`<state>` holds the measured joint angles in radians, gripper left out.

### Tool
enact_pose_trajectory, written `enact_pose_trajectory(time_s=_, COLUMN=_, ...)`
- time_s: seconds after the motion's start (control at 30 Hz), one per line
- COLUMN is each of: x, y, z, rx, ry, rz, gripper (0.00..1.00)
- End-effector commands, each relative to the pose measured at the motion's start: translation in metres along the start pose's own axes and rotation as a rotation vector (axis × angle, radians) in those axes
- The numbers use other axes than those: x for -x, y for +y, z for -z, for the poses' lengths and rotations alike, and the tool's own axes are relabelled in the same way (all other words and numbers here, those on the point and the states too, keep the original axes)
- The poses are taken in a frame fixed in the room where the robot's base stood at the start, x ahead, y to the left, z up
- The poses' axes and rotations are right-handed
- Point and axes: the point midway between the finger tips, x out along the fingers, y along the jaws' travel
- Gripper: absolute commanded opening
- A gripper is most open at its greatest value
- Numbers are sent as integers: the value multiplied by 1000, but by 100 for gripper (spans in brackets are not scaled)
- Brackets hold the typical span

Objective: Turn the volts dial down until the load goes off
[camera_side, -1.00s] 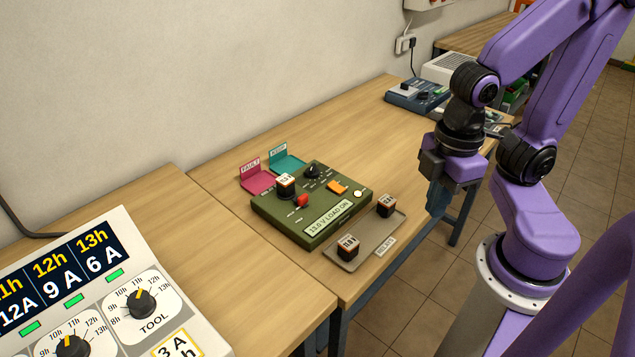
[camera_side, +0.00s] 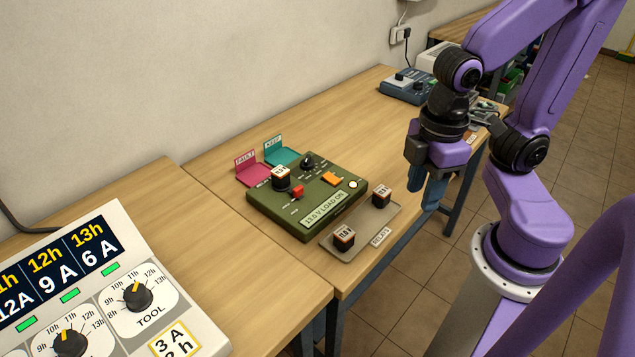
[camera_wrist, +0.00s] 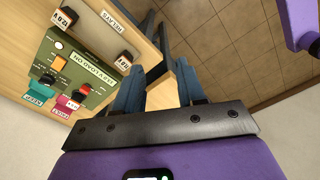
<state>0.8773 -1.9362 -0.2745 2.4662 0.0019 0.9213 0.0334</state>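The dial also shows in the wrist view (camera_wrist: 48,79). A round lamp (camera_side: 353,185) on the box looks pale and lit. My gripper (camera_side: 427,196) hangs right of the box, near the bench's front edge, touching nothing. In the wrist view its two blue fingers (camera_wrist: 160,82) stand apart with nothing between them.
The box carries a relay (camera_side: 281,177), a red lever (camera_side: 297,191) and an orange rocker (camera_side: 332,179). A tray (camera_side: 366,221) with two relays lies in front. Pink (camera_side: 252,174) and teal (camera_side: 283,156) trays lie behind. A charger panel (camera_side: 110,300) stands at lower left.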

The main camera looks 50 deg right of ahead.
Motion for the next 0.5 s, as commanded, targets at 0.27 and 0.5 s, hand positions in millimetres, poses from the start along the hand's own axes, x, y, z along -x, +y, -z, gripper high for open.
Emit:
enact_pose_trajectory(time_s=0.27, x=11, y=55, z=64, rx=-404, ry=-6, rz=-7, gripper=39)
enact_pose_trajectory(time_s=0.5, x=14, y=124, z=109, rx=-788, ry=-9, rz=-13, gripper=39)
